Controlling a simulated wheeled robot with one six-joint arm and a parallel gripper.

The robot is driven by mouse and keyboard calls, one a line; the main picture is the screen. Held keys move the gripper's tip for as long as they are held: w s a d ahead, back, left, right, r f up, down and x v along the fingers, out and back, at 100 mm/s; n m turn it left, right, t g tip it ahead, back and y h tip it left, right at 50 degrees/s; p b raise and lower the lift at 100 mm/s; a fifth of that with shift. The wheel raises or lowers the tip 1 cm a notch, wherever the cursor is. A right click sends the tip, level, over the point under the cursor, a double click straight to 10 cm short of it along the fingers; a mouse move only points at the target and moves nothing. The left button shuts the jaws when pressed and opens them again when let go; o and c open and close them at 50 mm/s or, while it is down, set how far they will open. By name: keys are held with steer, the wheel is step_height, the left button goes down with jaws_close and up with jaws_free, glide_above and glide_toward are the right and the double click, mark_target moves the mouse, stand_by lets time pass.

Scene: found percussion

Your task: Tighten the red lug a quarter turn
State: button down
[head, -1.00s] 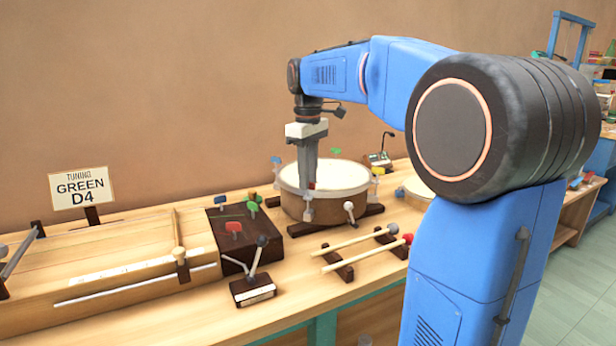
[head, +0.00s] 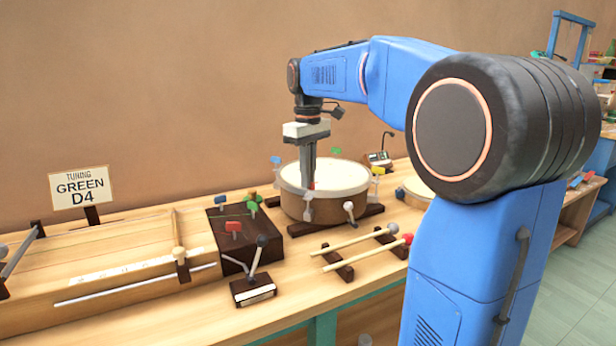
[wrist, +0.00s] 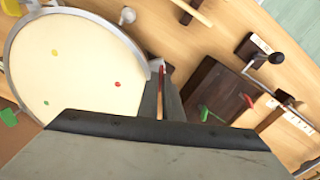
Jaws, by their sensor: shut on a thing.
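The round drum (head: 340,178) has a pale head and wooden shell and sits on dark rails; it also fills the upper left of the wrist view (wrist: 80,62). My gripper (head: 308,190) points straight down at the drum's near-left rim. In the wrist view, its two fingers (wrist: 161,80) are closed on the red lug (wrist: 162,69), with only a thin red strip showing between them. In the head view the fingers hide the lug's top. Blue (head: 276,160), green (head: 335,153) and yellow (head: 377,171) lugs stand around the rim.
Left of the drum, a dark block (head: 262,238) holds coloured keys, including a red one (head: 233,228). A lever device (head: 253,288) and mallets on rests (head: 360,241) lie in front. A "TUNING GREEN D4" sign (head: 80,188) stands behind a long wooden box instrument (head: 110,265).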

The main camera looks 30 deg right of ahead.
steer(key=m, duration=1.2)
steer(key=shift+m, duration=1.9)
steer(key=c, duration=1.9)
jaws_free()
steer(key=shift+c, duration=0.2)
